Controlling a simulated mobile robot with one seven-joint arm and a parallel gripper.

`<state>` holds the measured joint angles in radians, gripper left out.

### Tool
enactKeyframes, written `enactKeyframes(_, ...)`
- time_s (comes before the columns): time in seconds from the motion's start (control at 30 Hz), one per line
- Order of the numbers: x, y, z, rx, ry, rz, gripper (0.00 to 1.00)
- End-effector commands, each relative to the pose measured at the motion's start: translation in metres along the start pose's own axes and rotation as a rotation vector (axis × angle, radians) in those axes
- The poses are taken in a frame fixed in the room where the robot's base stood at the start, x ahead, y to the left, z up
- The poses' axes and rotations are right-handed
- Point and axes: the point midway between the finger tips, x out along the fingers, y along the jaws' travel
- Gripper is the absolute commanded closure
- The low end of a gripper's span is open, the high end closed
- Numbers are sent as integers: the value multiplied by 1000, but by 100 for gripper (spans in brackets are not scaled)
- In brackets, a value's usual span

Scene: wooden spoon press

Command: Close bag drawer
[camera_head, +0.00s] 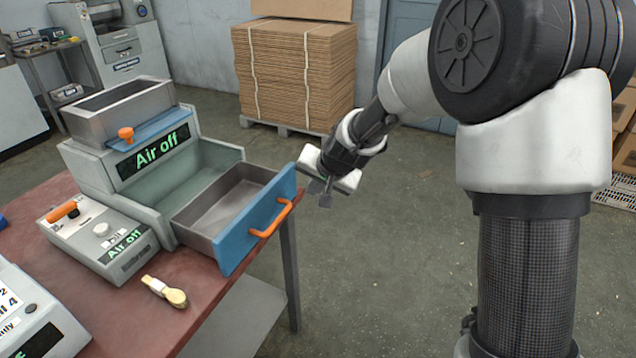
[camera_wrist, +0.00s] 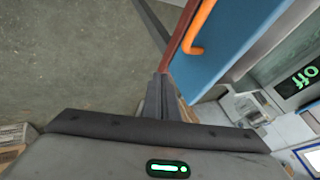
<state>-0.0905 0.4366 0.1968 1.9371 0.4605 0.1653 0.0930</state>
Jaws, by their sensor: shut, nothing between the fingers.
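The bag drawer (camera_head: 222,205) is a grey metal tray with a blue front (camera_head: 252,228) and an orange handle (camera_head: 272,220). It stands pulled out of the grey-green machine (camera_head: 118,160) and is empty. The orange handle also shows at the top of the wrist view (camera_wrist: 200,28), with the blue front (camera_wrist: 225,50) beside it. My gripper (camera_head: 322,194) is shut and empty. In the head view it is to the right of the drawer front, apparently apart from it. In the wrist view its closed fingertips (camera_wrist: 163,76) point toward the lower edge of the blue front.
Stacked cardboard (camera_head: 295,75) stands on a pallet behind. The floor (camera_head: 380,270) right of the table is clear.

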Motion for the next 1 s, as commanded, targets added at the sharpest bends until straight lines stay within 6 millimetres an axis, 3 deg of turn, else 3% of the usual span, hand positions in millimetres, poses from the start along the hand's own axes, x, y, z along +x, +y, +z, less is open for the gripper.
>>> enactKeyframes(0.13,35,0,2,-1,-3,0,100)
enactKeyframes(0.2,36,-14,1,-6,-1,-3,100)
enactKeyframes(0.4,46,-31,1,-3,-1,-1,100)
enactKeyframes(1.0,49,-40,0,-2,-1,0,100)
